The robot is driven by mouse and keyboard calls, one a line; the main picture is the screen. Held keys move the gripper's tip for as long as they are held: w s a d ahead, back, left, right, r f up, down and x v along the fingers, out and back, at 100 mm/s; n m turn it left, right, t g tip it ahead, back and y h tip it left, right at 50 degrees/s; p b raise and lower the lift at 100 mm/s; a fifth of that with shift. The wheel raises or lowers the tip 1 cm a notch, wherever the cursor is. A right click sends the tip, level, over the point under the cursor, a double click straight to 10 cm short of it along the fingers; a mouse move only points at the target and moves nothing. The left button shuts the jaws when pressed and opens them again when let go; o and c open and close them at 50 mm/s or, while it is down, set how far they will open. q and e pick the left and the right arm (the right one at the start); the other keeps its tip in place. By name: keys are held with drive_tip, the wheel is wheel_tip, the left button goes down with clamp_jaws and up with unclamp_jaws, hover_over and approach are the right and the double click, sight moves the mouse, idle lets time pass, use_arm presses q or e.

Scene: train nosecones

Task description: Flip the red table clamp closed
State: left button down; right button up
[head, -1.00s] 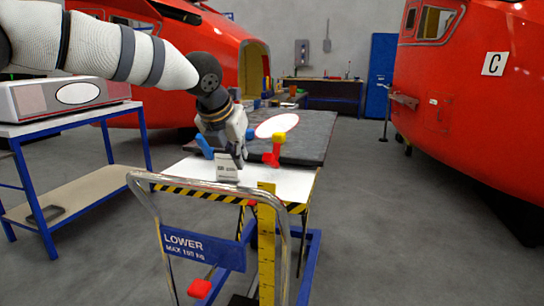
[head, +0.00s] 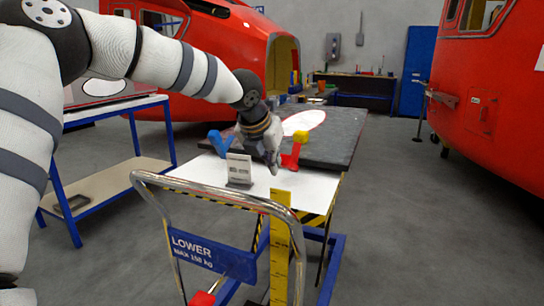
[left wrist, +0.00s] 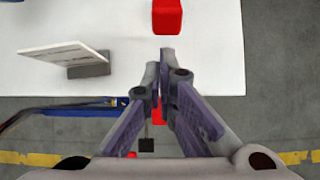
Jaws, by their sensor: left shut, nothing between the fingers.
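The red table clamp (head: 291,159) stands upright at the front edge of the dark mat, with a yellow piece (head: 300,136) on top. In the left wrist view a red block (left wrist: 167,16), apparently part of the clamp, shows at the top edge, beyond the fingertips. My left gripper (head: 274,168) points down just left of the clamp, over the white tabletop. Its fingers (left wrist: 166,56) are shut and empty; whether they touch the clamp is hard to tell. A blue clamp (head: 220,143) stands further left. My right gripper is not in view.
A small upright sign (head: 239,168) stands on the white tabletop (head: 205,174) left of my gripper. The trolley's metal handle (head: 215,190) and a yellow ruler (head: 280,245) rise in front. A white oval (head: 303,122) lies on the dark mat (head: 335,140).

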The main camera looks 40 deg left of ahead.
use_arm(q)
drive_tip(key=x, duration=0.4)
drive_tip(key=shift+f+b, duration=0.1)
drive_tip(key=shift+b, duration=0.2)
drive_tip(key=shift+w, duration=0.1)
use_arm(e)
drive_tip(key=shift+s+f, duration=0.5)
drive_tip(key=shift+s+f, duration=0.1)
